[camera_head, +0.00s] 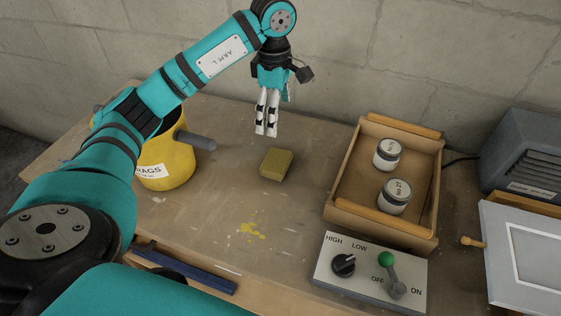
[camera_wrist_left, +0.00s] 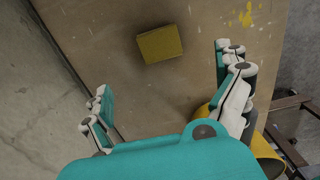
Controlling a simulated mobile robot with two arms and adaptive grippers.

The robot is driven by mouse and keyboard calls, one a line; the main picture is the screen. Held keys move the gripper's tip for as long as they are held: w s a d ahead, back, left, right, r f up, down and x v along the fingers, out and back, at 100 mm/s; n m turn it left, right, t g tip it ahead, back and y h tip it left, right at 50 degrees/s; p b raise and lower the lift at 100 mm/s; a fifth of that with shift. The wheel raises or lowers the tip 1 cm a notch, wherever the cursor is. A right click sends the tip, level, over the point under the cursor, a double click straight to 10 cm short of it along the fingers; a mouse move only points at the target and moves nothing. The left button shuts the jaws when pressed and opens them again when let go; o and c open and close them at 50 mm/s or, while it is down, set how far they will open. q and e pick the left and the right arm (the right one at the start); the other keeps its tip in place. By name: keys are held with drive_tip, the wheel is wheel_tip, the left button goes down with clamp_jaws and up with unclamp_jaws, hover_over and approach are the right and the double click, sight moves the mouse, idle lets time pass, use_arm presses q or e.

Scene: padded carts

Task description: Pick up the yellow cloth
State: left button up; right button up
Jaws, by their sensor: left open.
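The yellow cloth (camera_head: 276,164) is a small, folded, block-like dull yellow piece lying on the bare wooden table top. It also shows in the left wrist view (camera_wrist_left: 160,44), ahead of the fingers and apart from them. My left gripper (camera_head: 266,134) points down above the table, behind the cloth and slightly to its left in the head view. In the left wrist view its two fingers (camera_wrist_left: 168,100) are spread wide with nothing between them. My right gripper is not in view.
A yellow bucket (camera_head: 180,160) labelled RAGS stands left of the cloth, partly behind my arm. A wooden tray (camera_head: 343,208) with two jars (camera_head: 388,155) stands to the right. A control box (camera_head: 325,265) with a green-knobbed lever is at front right. Table around the cloth is clear.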

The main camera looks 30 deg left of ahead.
use_arm(q)
drive_tip(key=p, duration=0.2)
hover_over(277, 159)
drive_tip(key=f, duration=1.1)
drive_tip(key=shift+s+f, duration=0.3)
drive_tip(key=shift+f, duration=0.1)
wheel_tip(277, 159, down, 4)
drive_tip(key=shift+w+d+f+p, duration=0.1)
drive_tip(key=shift+w+p, duration=0.05)
drive_tip(key=shift+p, duration=0.65)
drive_tip(key=shift+f, duration=0.55)
drive_tip(key=c, duration=1.1)
drive_tip(key=shift+w+r, duration=0.1)
drive_tip(key=shift+r, duration=0.05)
